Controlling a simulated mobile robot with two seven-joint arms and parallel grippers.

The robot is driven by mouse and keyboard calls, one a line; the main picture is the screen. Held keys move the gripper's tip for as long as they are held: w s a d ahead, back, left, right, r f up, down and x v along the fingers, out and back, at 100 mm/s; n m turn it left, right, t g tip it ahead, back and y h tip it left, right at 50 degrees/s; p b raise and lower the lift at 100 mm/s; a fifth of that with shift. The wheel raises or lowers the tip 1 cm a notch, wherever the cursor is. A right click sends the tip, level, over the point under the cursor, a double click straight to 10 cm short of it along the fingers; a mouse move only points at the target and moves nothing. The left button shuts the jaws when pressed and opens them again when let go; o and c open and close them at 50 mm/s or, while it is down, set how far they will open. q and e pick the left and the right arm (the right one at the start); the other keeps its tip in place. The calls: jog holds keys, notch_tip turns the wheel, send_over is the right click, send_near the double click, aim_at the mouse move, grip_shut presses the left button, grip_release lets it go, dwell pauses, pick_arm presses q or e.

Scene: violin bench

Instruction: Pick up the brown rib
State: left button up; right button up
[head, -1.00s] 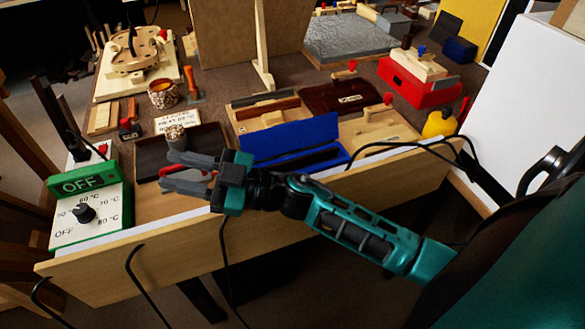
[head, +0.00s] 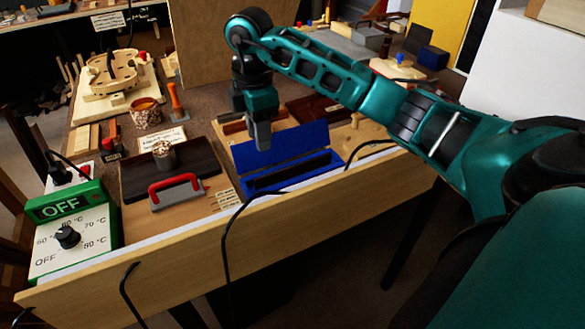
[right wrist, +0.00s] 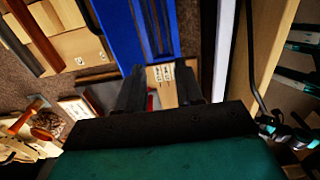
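A long reddish-brown wooden strip, which looks like the brown rib (head: 234,127), lies on a pale wooden holder behind the blue case. My right arm partly hides it in the head view. It appears in the right wrist view (right wrist: 37,36) at the upper left, beside a darker strip (right wrist: 18,48). My right gripper (head: 262,143) points down over the blue case's back edge, apart from the rib. In the right wrist view its two fingers (right wrist: 160,88) stand apart with nothing held between them. My left gripper is out of view.
The open blue case (head: 285,148) has a dark bar in it. Left of it are a dark tray (head: 130,178), a red-handled tool (head: 178,190) and a green heater box (head: 70,235). A cable hangs over the front edge.

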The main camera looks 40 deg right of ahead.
send_over(265, 176)
jog(key=f, duration=0.5)
jog(key=shift+a+f+b, duration=0.2)
jog(key=shift+f+b, duration=0.05)
jog(key=shift+b, duration=0.1)
jog(key=shift+d+f+b, duration=0.2)
jog(key=shift+f+b, duration=0.3)
jog(key=shift+f, duration=2.25)
jog(key=shift+c, duration=0.2)
grip_shut()
